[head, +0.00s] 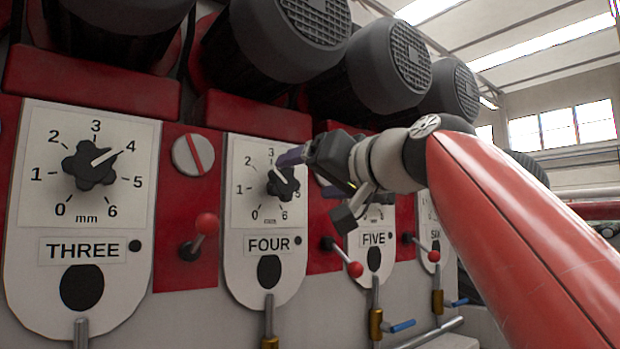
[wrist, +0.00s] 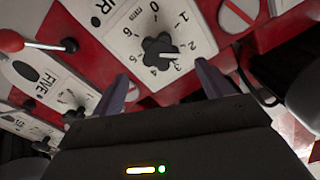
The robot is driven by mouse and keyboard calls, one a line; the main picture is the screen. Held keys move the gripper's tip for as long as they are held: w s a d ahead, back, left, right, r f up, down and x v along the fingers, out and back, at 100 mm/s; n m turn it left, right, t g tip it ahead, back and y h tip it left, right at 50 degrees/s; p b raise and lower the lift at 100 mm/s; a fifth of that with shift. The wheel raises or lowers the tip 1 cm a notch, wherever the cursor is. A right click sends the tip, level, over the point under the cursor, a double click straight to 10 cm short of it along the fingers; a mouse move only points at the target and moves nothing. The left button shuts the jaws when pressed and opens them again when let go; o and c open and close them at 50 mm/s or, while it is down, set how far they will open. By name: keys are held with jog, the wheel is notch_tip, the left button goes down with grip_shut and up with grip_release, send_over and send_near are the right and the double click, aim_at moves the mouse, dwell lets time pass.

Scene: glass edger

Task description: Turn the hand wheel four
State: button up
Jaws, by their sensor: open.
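The hand wheel of station four (head: 283,183) is a black lobed knob with a white pointer line, on a white plate (head: 250,262) labelled FOUR. In the wrist view the knob (wrist: 159,55) lies ahead of my gripper, with its pointer near the 3. My gripper (wrist: 168,88) is open, with its purple fingers apart on either side below the knob and nothing between them. In the head view my gripper (head: 288,160) is at the knob's upper right and partly covers the dial. I cannot tell whether a finger touches the knob.
Station THREE's knob (head: 90,165) is to the left, and station FIVE's plate (head: 373,257) is to the right, partly behind my arm. Red-balled levers (head: 206,224) stick out between the plates. Large dark motors (head: 290,35) overhang the dials.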

jog(key=s+d+f+g+h+p, duration=0.3)
jog(key=s+f, duration=0.3)
jog(key=f, duration=0.8)
jog(key=s+d+f+m+g+h+p, duration=0.1)
jog(key=s+d+f+g+h+p, duration=0.2)
jog(key=s+f, duration=0.4)
jog(key=s+d+f+g+h+p, duration=0.3)
jog(key=s+f, duration=0.4)
jog(key=f, duration=1.5)
jog(key=shift+s+d+m+h+p, duration=0.15)
jog(key=shift+d+m+h+p, duration=0.4)
jog(key=shift+d, duration=0.45)
